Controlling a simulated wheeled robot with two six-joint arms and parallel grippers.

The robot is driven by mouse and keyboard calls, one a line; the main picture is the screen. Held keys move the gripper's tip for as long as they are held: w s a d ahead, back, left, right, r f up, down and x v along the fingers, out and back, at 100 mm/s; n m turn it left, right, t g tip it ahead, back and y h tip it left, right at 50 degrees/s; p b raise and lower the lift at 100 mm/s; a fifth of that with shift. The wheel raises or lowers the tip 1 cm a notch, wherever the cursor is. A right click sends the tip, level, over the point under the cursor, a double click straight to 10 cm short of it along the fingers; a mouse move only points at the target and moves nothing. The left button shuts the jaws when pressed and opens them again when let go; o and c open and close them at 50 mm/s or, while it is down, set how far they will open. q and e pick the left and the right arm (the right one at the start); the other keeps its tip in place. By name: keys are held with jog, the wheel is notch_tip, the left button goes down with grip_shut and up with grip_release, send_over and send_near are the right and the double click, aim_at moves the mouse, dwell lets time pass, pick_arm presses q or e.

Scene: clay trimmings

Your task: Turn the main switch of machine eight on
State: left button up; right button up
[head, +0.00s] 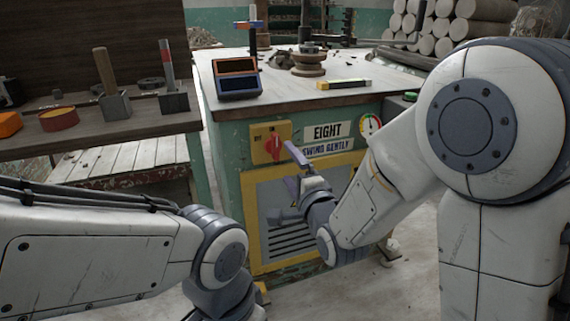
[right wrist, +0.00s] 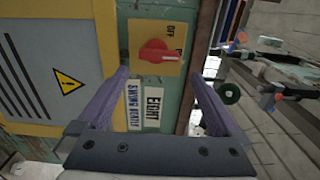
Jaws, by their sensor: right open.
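Machine eight is a green cabinet (head: 225,150) with an "EIGHT" sign (head: 327,132). Its main switch is a red knob (head: 272,148) on a yellow plate (head: 258,157), up and left of the sign. In the right wrist view the red knob (right wrist: 154,52) lies beyond my fingertips, between them in the picture, with an "OFF" label near it. The knob's bar stands roughly upright in the head view. My right gripper (head: 278,183) is open and empty in front of the cabinet; it also shows in the right wrist view (right wrist: 160,77). My left gripper is out of view.
A yellow-framed vented panel (head: 262,195) is below. A wooden bench (head: 110,118) with tools stands left.

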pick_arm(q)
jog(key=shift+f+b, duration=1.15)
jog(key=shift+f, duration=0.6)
pick_arm(e)
jog(key=shift+v, duration=0.85)
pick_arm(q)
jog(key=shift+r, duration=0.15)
pick_arm(e)
jog(key=shift+f, duration=0.15)
